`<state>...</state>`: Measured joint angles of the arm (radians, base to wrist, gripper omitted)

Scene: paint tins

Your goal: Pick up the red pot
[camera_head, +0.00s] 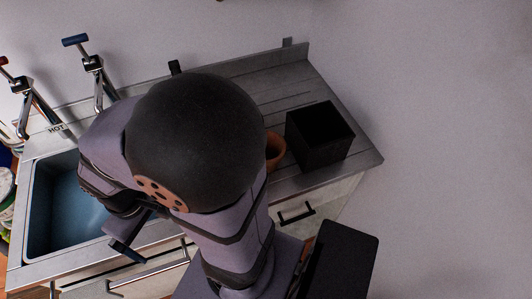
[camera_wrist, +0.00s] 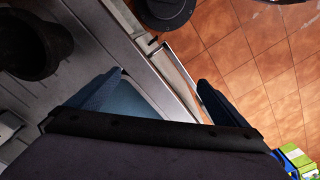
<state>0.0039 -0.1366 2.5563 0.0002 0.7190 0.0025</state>
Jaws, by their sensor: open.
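A reddish-brown pot (camera_head: 275,149) stands on the metal counter, partly hidden behind my arm, left of a black box. Only its right side shows in the head view. My gripper (camera_wrist: 161,79) is open in the wrist view, its two blue fingers apart with nothing held between them. It hangs over the counter's front edge, near the sink and apart from the pot. In the head view a blue finger (camera_head: 130,250) shows below my arm. A dark round vessel (camera_wrist: 32,45) lies at the upper left of the wrist view; I cannot tell if it is the pot.
The black open box (camera_head: 320,134) stands close right of the pot. The sink basin (camera_head: 65,210) is at the left, with metal taps (camera_head: 98,75) behind it. Drawer handles (camera_head: 297,214) stick out in front. Orange floor tiles (camera_wrist: 245,65) lie below the counter.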

